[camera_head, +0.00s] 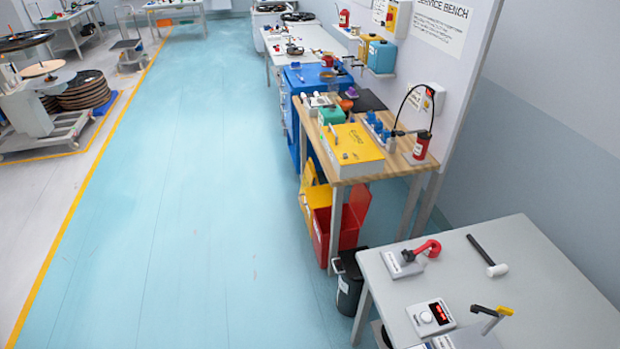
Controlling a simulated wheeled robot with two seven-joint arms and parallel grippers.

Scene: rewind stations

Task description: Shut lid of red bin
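The red bin (347,240) stands on the floor under the near end of the wooden bench, partly behind a bench leg. An orange-red panel (359,207), which looks like its lid, stands raised and tilted at the bin's right side. The bin looks open, but its inside is mostly hidden by the leg and bench. Neither of my grippers is in view.
A yellow bin (318,195) stands just behind the red one. A black bin (349,286) stands in front, beside the grey table (540,270). The wooden bench (345,181) overhangs the bins. The blue floor (190,200) to the left is clear.

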